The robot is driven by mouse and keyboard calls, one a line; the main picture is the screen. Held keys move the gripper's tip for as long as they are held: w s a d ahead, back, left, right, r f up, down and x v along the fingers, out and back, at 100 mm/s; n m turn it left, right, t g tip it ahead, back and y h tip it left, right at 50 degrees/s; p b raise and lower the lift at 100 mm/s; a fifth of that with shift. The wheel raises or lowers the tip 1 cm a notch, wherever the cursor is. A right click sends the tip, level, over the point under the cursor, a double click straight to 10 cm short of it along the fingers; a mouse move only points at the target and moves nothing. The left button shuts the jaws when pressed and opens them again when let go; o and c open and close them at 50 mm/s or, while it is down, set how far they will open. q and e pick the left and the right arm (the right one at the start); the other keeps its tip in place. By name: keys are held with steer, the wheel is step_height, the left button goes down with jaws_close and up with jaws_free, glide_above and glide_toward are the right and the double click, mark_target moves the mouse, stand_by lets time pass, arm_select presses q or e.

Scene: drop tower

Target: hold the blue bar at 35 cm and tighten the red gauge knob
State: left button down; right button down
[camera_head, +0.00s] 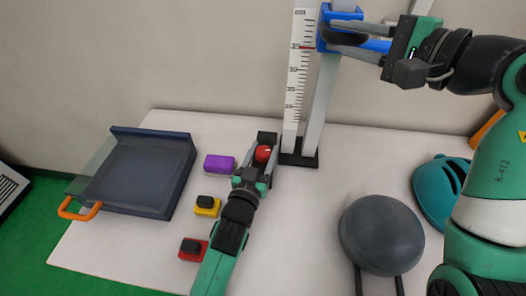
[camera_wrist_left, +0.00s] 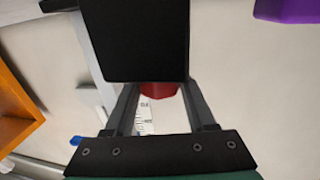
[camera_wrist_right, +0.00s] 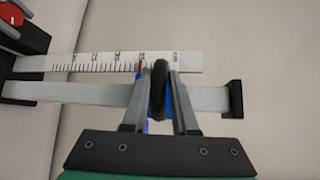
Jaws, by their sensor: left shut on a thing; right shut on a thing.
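A red pointer line (camera_wrist_right: 141,66) lies close to the 35 mark on the white scale (camera_wrist_right: 100,62). The red gauge knob (camera_head: 263,152) sits on a dark block beside the tower foot. My left gripper (camera_head: 254,172) is shut on it; the left wrist view shows red (camera_wrist_left: 159,90) between the fingers, partly hidden by black.
A dark tray (camera_head: 140,178) with an orange handle stands at the left. Purple (camera_head: 219,164), yellow (camera_head: 207,207) and red (camera_head: 193,249) blocks lie between it and my left arm. A grey round stool-like object (camera_head: 381,234) and a teal helmet-like object (camera_head: 440,190) are at the right.

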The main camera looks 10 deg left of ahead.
arm_select(q)
steer(key=shift+f+m+g+h, duration=0.3)
steer(key=shift+m+h, duration=0.1)
steer(key=shift+h, duration=0.2)
steer(key=shift+c, duration=2.4)
jaws_free()
steer(key=shift+o, duration=1.2)
steer(key=shift+r, duration=0.2)
steer(key=shift+s, duration=0.1)
steer(key=v, duration=1.2)
steer(key=shift+d+f, duration=0.1)
steer(key=shift+f, duration=0.05)
